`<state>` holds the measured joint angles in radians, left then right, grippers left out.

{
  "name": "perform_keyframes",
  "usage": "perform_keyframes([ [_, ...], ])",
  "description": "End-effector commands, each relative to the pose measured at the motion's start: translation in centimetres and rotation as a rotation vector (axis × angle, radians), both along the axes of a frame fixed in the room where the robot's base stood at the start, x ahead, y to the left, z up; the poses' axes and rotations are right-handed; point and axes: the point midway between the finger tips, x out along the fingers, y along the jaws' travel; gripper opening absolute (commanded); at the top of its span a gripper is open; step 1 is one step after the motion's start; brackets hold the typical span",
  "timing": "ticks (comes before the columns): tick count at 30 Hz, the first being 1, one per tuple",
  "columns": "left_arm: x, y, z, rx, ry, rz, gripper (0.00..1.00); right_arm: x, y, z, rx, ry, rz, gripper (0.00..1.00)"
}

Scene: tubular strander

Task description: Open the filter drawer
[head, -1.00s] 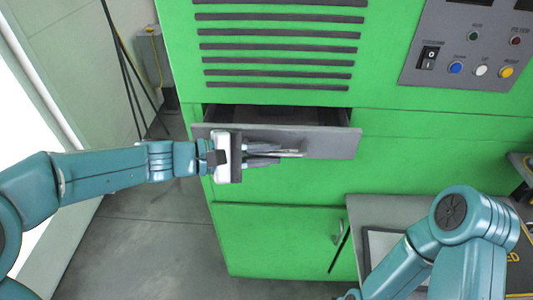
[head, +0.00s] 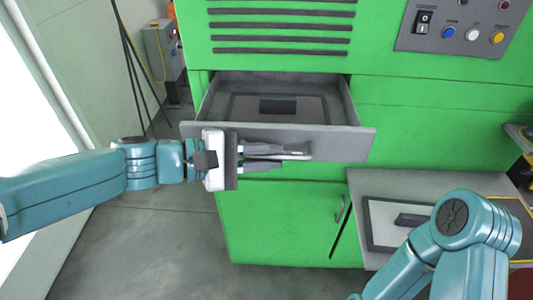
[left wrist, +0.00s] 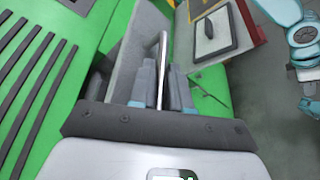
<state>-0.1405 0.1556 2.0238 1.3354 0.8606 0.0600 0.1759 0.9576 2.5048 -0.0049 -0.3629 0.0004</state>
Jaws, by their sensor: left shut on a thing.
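The filter drawer (head: 345,143) is a grey drawer in the green cabinet, pulled well out in the head view. Inside it lies a flat grey panel with a dark rectangular block (head: 278,104). My left gripper (head: 290,152) is at the drawer front and shut on its metal bar handle (head: 297,156). In the left wrist view the handle (left wrist: 162,62) stands between the two fingers (left wrist: 160,88). My right arm shows at the lower right of the head view, but its gripper is out of view.
The green cabinet (head: 430,130) has vent slats above the drawer and a button panel (head: 455,28) at upper right. A grey bench (head: 356,187) with a framed plate (head: 377,228) stands at lower right. Floor (head: 150,245) at lower left is clear.

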Motion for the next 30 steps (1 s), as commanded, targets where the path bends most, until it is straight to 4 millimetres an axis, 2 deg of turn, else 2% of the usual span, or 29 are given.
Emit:
perform_keyframes([
  [17,-0.2,0.05,-0.11,0.003,0.002,0.002,0.0,0.01,-0.01,-0.37,0.0,0.0,0.0,0.0],
  [18,-0.21,0.06,-0.1,0.003,0.002,0.002,0.27,0.01,-0.01,-0.37,0.0,0.0,0.0,0.0],
  [19,-0.23,0.05,-0.1,0.003,0.002,0.002,0.37,0.01,-0.01,-0.37,0.0,0.0,0.0,0.0],
  [30,-0.47,0.01,-0.04,0.001,0.001,0.001,0.38,0.0,0.0,-0.37,0.0,0.0,0.0,0.0],
])
